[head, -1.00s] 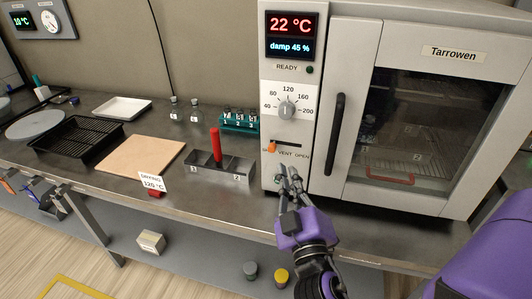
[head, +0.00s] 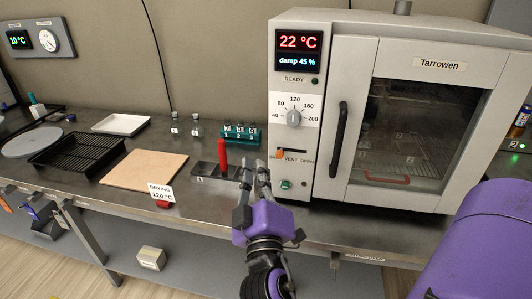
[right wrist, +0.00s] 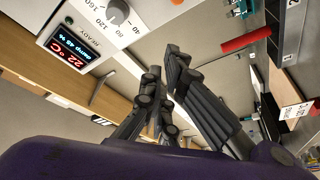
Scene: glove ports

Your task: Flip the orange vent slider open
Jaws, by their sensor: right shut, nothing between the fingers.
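The orange vent slider (head: 280,154) is at the left end of its dark slot on the oven's control panel in the head view. The words VENT and OPEN show below the slot to its right. My right gripper (head: 256,168) is shut and empty, in front of the bench and just left of and below the slider, with a visible gap in the picture. My left gripper is not in view.
The oven (head: 335,50) has a black door handle (head: 338,140) right of the panel and a green button (head: 286,184) below the slot. A tan board (head: 143,168) lies farther left.

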